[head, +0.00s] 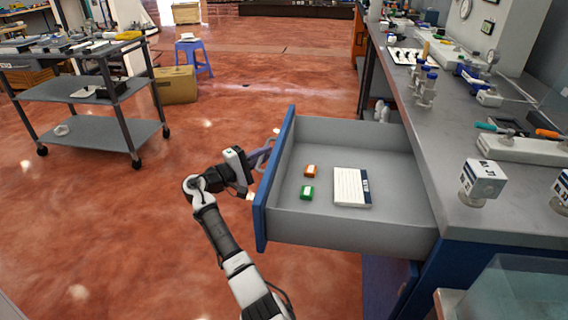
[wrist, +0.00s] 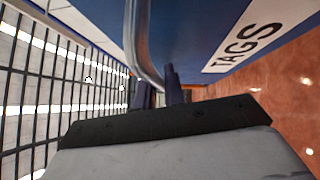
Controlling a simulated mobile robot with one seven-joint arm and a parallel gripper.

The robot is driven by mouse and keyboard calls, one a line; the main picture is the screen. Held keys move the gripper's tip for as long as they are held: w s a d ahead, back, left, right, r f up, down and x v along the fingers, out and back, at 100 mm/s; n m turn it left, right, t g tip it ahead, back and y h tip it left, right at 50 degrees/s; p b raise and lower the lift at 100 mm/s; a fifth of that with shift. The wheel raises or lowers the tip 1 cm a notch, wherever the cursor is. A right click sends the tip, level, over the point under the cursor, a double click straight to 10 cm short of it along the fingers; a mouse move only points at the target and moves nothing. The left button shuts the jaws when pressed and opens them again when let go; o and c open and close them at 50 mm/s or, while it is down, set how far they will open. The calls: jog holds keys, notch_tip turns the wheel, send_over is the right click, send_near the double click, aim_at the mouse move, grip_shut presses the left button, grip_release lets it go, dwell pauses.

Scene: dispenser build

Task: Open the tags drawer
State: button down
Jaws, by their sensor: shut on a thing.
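The tags drawer (head: 350,228) is pulled well out of the grey-topped bench in the head view. Its blue front faces left, and its label "TAGS" (wrist: 243,42) shows in the wrist view. Inside lie an orange block (head: 310,170), a green block (head: 307,192) and a white card with a dark edge (head: 352,186). My gripper (head: 258,160) is at the outer side of the drawer front. In the wrist view my gripper (wrist: 160,88) is shut on the metal bar handle (wrist: 142,40). The handle is mostly hidden in the head view.
The bench top (head: 430,150) holds several fixtures and tools, including a white cube (head: 483,180). A grey cart (head: 85,90), a cardboard box (head: 176,84) and a blue stool (head: 194,55) stand at the back left. The red floor left of the drawer is clear.

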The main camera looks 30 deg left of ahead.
jog(key=shift+s+a+b, duration=0.2)
jog(key=shift+a, duration=0.55)
jog(key=shift+s+a+b, duration=0.15)
jog(key=shift+s+a, duration=0.05)
jog(key=shift+a, duration=0.5)
jog(key=c, duration=1.5)
grip_release()
jog(key=b+v, duration=0.1)
jog(key=v, duration=1.2)
jog(key=shift+s, duration=0.35)
jog(key=shift+a, duration=0.15)
